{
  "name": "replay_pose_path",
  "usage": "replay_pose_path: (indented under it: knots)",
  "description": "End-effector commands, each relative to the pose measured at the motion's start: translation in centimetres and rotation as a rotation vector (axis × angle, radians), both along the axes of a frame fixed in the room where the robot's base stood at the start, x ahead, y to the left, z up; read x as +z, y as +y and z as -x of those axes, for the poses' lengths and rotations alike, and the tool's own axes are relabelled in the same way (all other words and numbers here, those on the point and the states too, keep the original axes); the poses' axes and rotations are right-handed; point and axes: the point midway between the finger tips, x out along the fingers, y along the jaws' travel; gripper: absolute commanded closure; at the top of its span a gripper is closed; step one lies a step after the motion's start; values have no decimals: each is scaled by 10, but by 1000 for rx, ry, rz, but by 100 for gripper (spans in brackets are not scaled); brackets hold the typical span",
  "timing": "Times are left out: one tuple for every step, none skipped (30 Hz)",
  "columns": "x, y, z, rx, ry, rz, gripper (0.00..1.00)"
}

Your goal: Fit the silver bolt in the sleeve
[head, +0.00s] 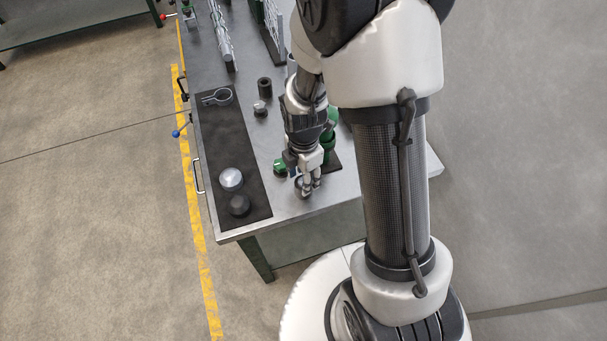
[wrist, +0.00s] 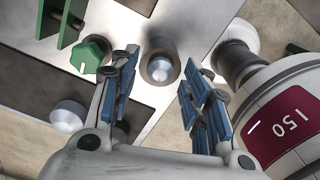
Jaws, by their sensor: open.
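My gripper (head: 309,186) is low over the near end of the workbench, its fingers pointing down. In the wrist view the blue-padded fingers (wrist: 158,98) are spread apart. A small grey round piece with a bright domed top (wrist: 160,68) stands just beyond and between the fingertips; I cannot tell whether it is the silver bolt alone or the bolt in a sleeve.
A green knob (wrist: 90,55) is left of the fingers, near a green stand (head: 331,125). The dark mat (head: 222,135) holds a silver ball (head: 231,179), a dark ball (head: 239,205) and a ring clamp (head: 218,97). The mat's middle is clear. The bench's near edge is close.

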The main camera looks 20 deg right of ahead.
Motion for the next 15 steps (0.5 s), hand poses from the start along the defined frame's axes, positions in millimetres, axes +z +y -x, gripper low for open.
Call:
replay_pose_path:
  knots:
    - [0,0,0,0,0,0,54]
    - [0,0,0,0,0,0,54]
    - [0,0,0,0,0,0,54]
    - [0,0,0,0,0,0,54]
    - [0,0,0,0,0,0,54]
    - [0,0,0,0,0,0,54]
    - [0,0,0,0,0,0,54]
    - [0,0,0,0,0,0,54]
    - [1,0,0,0,0,0,54]
    - [3,0,0,0,-1,0,54]
    - [5,0,0,0,-2,-1,54]
    - [9,0,-1,0,-4,0,54]
    - [12,0,-1,0,-4,0,54]
    - [17,0,-1,0,-4,0,54]
    - [24,0,-2,0,-7,0,54]
